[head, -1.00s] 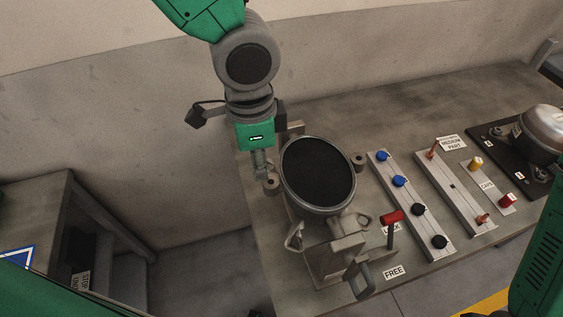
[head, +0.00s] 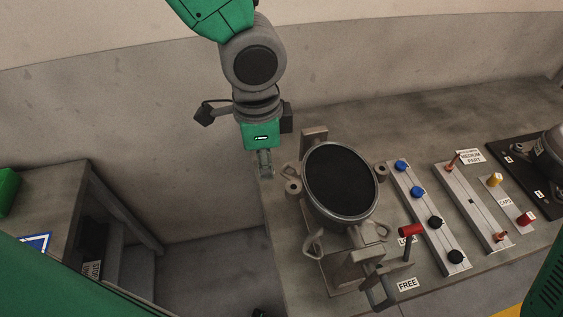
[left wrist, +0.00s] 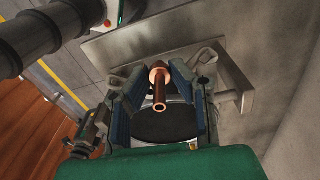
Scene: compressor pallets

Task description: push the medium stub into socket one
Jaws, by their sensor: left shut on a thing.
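My left gripper (head: 265,172) is at the left of the round fixture in the head view. In the left wrist view its two fingers (left wrist: 160,98) are closed on a copper stub (left wrist: 160,88), a stepped tube with an open end toward the camera. The grey fixture (head: 309,143) holds a round unit with a dark disc top (head: 340,181). The disc also shows behind the stub in the wrist view (left wrist: 165,126). I cannot make out which opening is socket one, and no contact between stub and socket can be seen. My right gripper is out of view.
A red-handled clamp (head: 411,230) stands at the fixture's front, near a FREE label (head: 407,285). To the right are a rack with blue and black caps (head: 428,204), a rack with copper stubs (head: 460,188), and a dark plate (head: 518,160) under a metal vessel. Bare table lies behind.

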